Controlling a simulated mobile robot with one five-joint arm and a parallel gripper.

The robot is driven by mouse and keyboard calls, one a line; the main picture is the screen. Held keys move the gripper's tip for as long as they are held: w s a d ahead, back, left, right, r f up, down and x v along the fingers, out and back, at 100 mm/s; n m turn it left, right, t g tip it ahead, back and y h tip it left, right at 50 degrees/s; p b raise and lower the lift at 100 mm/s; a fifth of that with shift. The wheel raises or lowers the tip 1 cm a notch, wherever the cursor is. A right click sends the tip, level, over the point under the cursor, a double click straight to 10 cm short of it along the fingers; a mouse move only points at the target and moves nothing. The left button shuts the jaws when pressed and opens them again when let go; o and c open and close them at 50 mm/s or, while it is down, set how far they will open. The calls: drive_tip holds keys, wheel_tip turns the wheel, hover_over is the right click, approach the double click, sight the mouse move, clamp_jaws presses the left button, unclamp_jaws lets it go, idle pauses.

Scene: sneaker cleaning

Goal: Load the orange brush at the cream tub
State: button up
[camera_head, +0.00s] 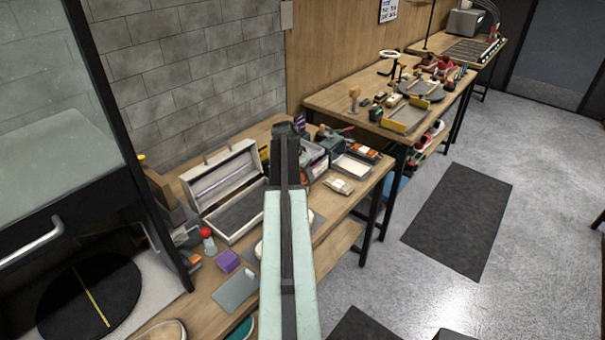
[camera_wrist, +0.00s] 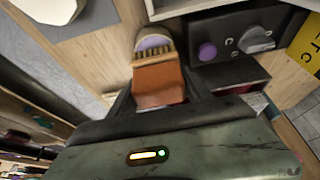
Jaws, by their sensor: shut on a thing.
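My gripper (camera_wrist: 158,92) is shut on the orange brush (camera_wrist: 158,82) in the wrist view. The brush's tan bristles (camera_wrist: 154,56) point toward the top of the picture. Just beyond them is a small round tub (camera_wrist: 153,42) with a pale lilac middle, which looks like the cream tub. The bristles overlap its near edge in the picture; I cannot tell whether they touch it. In the head view my arm reaches over the near workbench, its end (camera_head: 287,130) at the bench's back. The brush and tub cannot be made out there.
A dark box with a purple knob (camera_wrist: 207,51) stands right of the tub, beside a yellow sign (camera_wrist: 306,45). In the head view, an open case (camera_head: 222,190), a purple block (camera_head: 228,261) and a white tray (camera_head: 352,166) crowd the bench. The floor right of it is largely clear.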

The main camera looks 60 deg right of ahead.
drive_tip(key=shift+f+b, duration=0.55)
drive_tip(key=shift+b, duration=0.05)
idle(1.3)
drive_tip(key=shift+r, duration=0.1)
wheel_tip(320, 180, up, 7)
drive_tip(key=p, duration=0.7)
